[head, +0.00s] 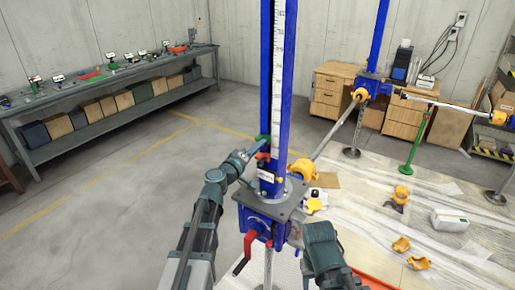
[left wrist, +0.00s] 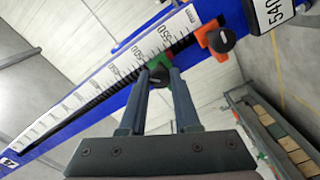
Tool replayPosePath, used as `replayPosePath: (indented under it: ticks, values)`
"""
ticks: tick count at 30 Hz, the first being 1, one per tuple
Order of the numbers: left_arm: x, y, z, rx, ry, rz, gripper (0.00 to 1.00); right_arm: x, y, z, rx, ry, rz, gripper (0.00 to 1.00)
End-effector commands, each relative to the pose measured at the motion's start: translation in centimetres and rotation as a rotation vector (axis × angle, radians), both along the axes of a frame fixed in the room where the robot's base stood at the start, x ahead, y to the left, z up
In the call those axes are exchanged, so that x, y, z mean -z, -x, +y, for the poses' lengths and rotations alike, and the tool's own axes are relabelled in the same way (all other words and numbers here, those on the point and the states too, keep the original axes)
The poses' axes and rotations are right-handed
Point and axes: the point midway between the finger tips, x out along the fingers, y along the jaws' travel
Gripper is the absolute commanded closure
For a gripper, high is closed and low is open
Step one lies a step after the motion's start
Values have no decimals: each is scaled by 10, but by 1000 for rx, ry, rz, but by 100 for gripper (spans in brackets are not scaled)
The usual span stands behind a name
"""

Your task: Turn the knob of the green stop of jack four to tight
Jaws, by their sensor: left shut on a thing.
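The jack in front of me is a tall blue column (head: 266,60) with a white millimetre scale (head: 278,70). Its green stop (head: 262,138) sits on the column, and it also shows in the left wrist view (left wrist: 160,62). The stop's black knob (left wrist: 158,77) is between my left fingertips. My left gripper (head: 255,146) reaches in from the left and is shut on that knob; its two fingers (left wrist: 160,80) lie along the knob's sides. My right arm's end (head: 318,240) is low beside the jack, and its fingers are too hidden to read.
An orange stop (left wrist: 212,38) with a black knob sits close by on the same column. Below are a grey plate (head: 268,206) and a red crank (head: 246,250). A bench (head: 120,80) stands at left. Yellow clamps (head: 402,194) lie on the sheeted floor at right.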

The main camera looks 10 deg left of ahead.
Motion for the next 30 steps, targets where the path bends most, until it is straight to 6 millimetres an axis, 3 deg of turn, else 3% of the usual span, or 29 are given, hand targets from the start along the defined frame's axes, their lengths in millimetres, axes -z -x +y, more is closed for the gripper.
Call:
replayPosePath:
  ticks: [18, 30]
  values:
    - [2, 2, -1, 4, -517, -185, 100, 1, 0, 0, 0, 0, 0, 50]
    - [2, 3, -1, 5, -695, -249, 100, 1, 0, 0, 0, 0, 0, 50]
